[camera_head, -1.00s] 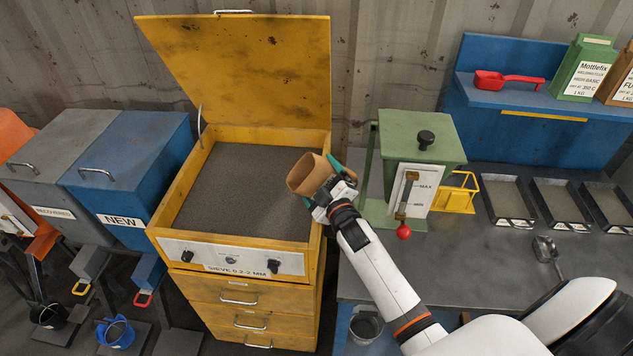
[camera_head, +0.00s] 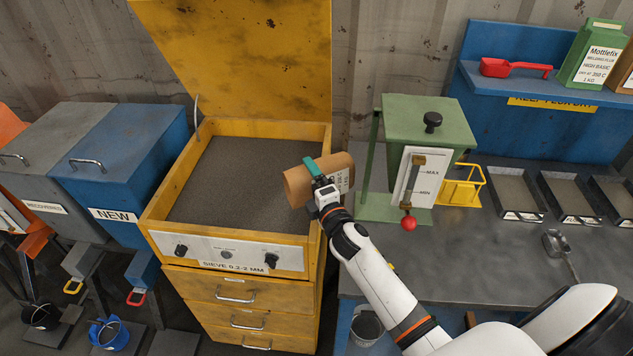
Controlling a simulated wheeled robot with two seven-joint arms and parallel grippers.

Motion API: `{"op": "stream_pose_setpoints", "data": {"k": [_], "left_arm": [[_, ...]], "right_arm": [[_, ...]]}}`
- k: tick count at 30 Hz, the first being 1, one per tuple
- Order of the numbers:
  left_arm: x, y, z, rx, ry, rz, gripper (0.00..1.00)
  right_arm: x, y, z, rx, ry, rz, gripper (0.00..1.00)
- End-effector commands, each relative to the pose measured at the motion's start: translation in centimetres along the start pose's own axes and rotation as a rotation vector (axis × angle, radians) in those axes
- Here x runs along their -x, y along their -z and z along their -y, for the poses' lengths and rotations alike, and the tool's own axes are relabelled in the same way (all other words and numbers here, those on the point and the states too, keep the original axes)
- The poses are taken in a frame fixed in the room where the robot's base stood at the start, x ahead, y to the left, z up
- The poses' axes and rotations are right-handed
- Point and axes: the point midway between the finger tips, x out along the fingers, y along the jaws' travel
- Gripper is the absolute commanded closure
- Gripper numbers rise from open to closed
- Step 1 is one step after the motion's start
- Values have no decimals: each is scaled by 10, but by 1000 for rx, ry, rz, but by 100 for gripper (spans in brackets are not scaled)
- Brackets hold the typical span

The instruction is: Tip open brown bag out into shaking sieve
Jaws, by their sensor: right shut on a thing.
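My right gripper (camera_head: 322,187) is shut on the brown bag (camera_head: 303,184). The bag lies tilted nearly on its side above the right part of the sieve, its left end over the grey sieve bed. Part of a white label shows at its right end. The inside of the bag is hidden from this angle, and I see no material falling. The yellow sieve (camera_head: 161,226) has its lid (camera_head: 250,55) raised, and its bed (camera_head: 238,182) is dark grey and grainy. My left gripper is not in view.
A green hopper (camera_head: 428,128) with a red knob stands right of the sieve. A yellow holder (camera_head: 463,188) and several metal trays (camera_head: 512,190) are on the bench. Blue (camera_head: 115,165) and grey bins stand left. A red scoop (camera_head: 515,68) lies on the blue shelf.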

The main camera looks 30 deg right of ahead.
Motion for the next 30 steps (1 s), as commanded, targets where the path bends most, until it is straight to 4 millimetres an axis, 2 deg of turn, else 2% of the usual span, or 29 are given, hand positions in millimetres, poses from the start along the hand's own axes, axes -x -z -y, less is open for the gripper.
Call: {"op": "stream_pose_setpoints", "data": {"k": [1, 18, 30], "left_arm": [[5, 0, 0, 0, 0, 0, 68], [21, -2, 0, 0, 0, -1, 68], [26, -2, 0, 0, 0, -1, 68]], "right_arm": [[0, -2, 7, 34, 3, 0, 34], [-1, -27, 29, 467, 3, 0, 34], [0, -39, 32, 632, 1, -1, 34]]}}
